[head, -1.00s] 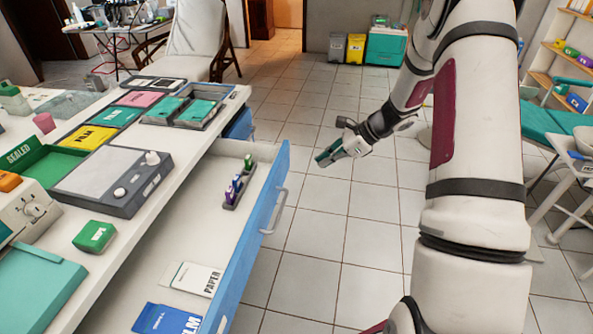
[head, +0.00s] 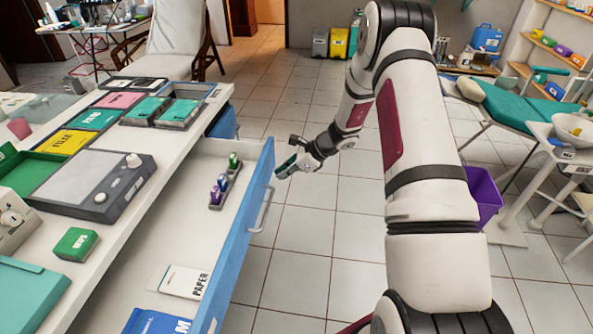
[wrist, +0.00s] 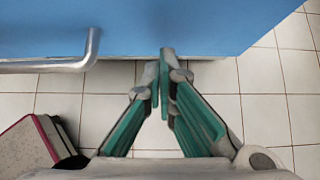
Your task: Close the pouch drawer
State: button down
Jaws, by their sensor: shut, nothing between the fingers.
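The open drawer (head: 240,215) has a blue front and a white inside, and is pulled out from the white counter. It holds a small rack of vials (head: 224,185), a white PAPER packet (head: 184,281) and a blue packet (head: 157,321). A metal handle (head: 263,210) is on its front; the handle also shows in the wrist view (wrist: 60,66). My gripper (head: 280,172) is just outside the drawer front, near its far end. In the wrist view my gripper (wrist: 166,52) is shut and empty, its tips at the blue front right of the handle. I cannot tell whether they touch it.
The counter (head: 130,190) carries a grey device (head: 95,182), colored trays and a green box (head: 75,244). A purple bin (head: 484,195) and a teal couch (head: 520,105) stand to the right. Tiled floor is open beside the drawer.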

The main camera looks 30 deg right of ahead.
jog(key=shift+w+a, duration=0.45)
jog(key=shift+a, duration=0.15)
jog(key=b, duration=0.8)
send_near(209, 174)
jog(key=w+a+f, duration=0.1)
jog(key=w+a, duration=0.1)
jog(key=w+a+f, duration=0.1)
jog(key=a, duration=0.1)
jog(key=shift+a+f, duration=0.15)
jog(key=shift+f, duration=0.15)
jog(key=shift+w+a, duration=0.55)
jog(key=shift+a, duration=0.15)
jog(key=shift+a+r, duration=0.15)
jog(key=shift+a, duration=0.1)
